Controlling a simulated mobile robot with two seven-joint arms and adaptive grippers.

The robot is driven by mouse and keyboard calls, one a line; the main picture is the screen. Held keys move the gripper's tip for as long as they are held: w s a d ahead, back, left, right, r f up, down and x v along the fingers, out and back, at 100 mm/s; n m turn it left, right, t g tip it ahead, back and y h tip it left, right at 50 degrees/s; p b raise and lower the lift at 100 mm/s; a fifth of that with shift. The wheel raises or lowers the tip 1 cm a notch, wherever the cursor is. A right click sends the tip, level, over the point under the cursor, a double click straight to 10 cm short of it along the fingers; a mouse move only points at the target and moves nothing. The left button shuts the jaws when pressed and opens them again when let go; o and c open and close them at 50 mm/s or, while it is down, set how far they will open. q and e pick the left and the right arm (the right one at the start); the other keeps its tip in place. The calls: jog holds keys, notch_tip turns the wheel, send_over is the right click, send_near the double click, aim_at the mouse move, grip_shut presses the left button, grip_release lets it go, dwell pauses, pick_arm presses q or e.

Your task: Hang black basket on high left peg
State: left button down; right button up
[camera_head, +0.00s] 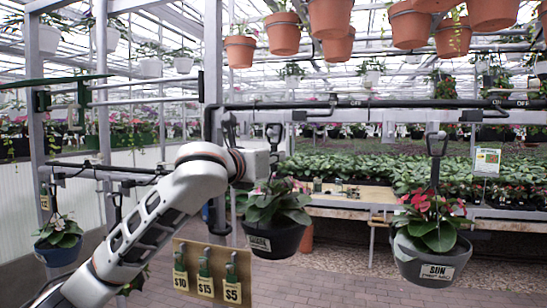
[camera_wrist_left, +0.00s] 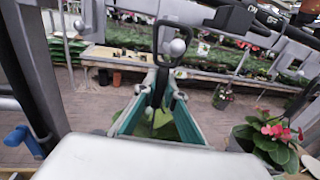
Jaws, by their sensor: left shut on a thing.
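The black basket (camera_head: 276,238) hangs below my left gripper (camera_head: 262,166), upright, with a leafy plant and a pale label. My left gripper, in the left wrist view (camera_wrist_left: 160,92), is shut on the basket's black handle (camera_wrist_left: 158,80). The handle's loop (camera_head: 274,132) rises above the fingers, close to the dark upper rail (camera_head: 370,103). In the left wrist view a pale ball-ended peg (camera_wrist_left: 177,47) shows within the loop's outline. I cannot tell whether the peg passes through it. My right gripper is out of view.
A blue basket (camera_head: 58,250) hangs at the far left. A price-tag board (camera_head: 211,268) stands low in front. Terracotta pots (camera_head: 282,35) hang overhead. A plant bench (camera_head: 345,197) stands behind.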

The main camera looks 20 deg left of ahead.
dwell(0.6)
pick_arm(q)
jog(key=shift+f, duration=0.5)
